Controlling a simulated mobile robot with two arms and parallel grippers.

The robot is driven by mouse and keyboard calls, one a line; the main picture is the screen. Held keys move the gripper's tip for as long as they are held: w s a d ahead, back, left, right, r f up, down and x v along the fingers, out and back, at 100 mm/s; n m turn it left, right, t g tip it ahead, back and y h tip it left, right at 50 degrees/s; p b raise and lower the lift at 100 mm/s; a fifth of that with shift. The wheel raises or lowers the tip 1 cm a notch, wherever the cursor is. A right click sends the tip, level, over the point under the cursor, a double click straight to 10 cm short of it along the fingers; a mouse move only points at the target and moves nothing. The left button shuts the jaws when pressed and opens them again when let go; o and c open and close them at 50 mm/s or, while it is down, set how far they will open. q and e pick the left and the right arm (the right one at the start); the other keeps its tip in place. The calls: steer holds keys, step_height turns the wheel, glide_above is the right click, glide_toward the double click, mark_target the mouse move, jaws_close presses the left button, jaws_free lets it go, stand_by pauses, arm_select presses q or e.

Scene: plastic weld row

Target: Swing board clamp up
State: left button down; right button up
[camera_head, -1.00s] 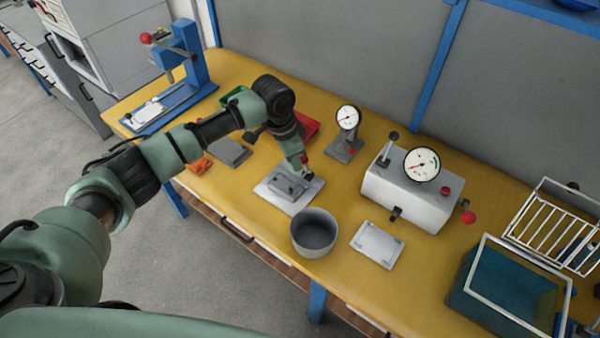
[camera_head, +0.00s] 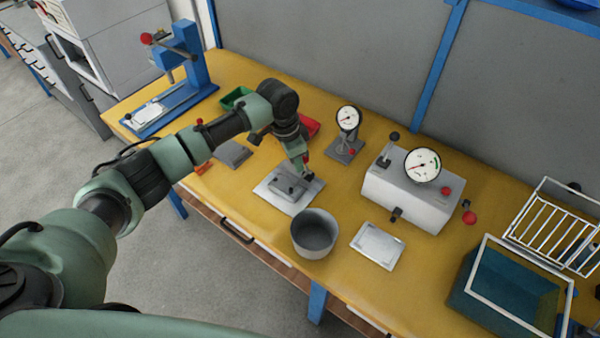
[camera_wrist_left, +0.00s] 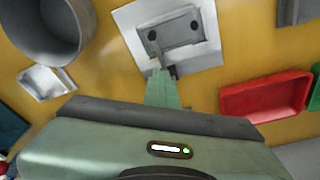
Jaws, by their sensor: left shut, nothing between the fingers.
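A pale square base plate (camera_head: 268,188) with a grey block fixture (camera_head: 287,187) lies on the yellow bench below my left gripper. My left gripper (camera_head: 306,174) points down at the fixture's far right side; its fingers are shut and empty. In the left wrist view the plate (camera_wrist_left: 207,53) and the grey block (camera_wrist_left: 178,33), with two dark spots on top, lie just beyond my left fingertips (camera_wrist_left: 160,76). A small dark part sits beside the tips; I cannot tell whether they touch it. The clamp's own shape is not clear. My right gripper is not in view.
A grey round bin (camera_head: 314,235) stands close in front of the plate. A dial gauge stand (camera_head: 346,140) and a red tray (camera_head: 311,126) are behind it. A white gauge box (camera_head: 407,190) stands to the right. A blue press (camera_head: 185,60) is at far left.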

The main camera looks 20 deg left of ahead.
arm_select(q)
steer(key=shift+w+d+r, duration=0.2)
steer(key=shift+w, duration=0.1)
steer(key=shift+w+d, duration=0.15)
steer(key=shift+w, duration=0.05)
steer(key=shift+f, duration=0.1)
steer(key=shift+w, duration=0.1)
steer(key=shift+w+d+f, duration=0.1)
steer(key=shift+w+d, duration=0.05)
steer(key=shift+w, duration=0.35)
